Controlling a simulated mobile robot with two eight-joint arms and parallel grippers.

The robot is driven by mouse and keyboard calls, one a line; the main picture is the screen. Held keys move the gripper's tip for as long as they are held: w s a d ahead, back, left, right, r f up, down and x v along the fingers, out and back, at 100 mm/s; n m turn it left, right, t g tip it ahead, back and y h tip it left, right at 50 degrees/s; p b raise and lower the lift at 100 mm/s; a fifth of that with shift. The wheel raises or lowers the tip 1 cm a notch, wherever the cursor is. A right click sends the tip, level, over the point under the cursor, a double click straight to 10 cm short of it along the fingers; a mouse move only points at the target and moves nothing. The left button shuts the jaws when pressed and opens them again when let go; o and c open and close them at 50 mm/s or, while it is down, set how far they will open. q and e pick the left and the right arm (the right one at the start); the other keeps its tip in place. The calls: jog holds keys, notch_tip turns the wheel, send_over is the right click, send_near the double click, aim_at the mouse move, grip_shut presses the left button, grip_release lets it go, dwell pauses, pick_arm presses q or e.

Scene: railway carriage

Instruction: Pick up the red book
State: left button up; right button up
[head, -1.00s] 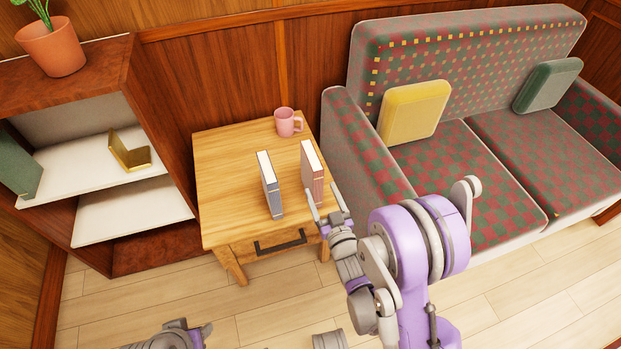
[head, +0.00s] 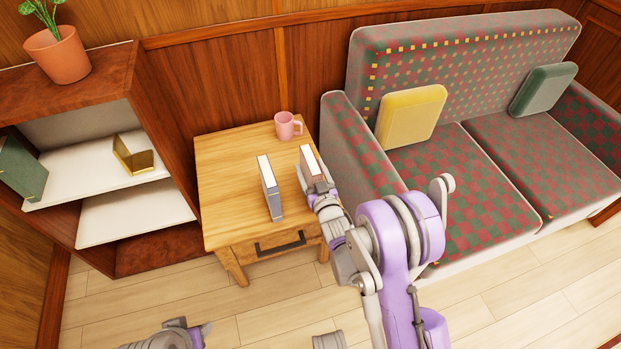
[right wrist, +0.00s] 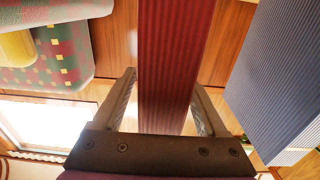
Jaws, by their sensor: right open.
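The red book (head: 309,160) stands upright on the wooden side table (head: 222,155), near its right edge. In the right wrist view the red book (right wrist: 172,60) runs down between the two fingers. My right gripper (head: 313,183) is open, with one finger on each side of the book; its fingers also show in the right wrist view (right wrist: 165,105). A small gap shows beside the fingers there. The arm hides the book's lower part in the head view. My left gripper (head: 207,332) shows only partly at the bottom edge, and its jaws are unclear.
A grey-blue book (head: 270,187) stands upright just left of the red one. A pink mug (head: 287,126) is at the table's back. A patterned sofa (head: 350,150) stands close on the right, a shelf (head: 155,262) on the left.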

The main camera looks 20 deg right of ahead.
grip_shut()
dwell(0.3)
dwell(1.1)
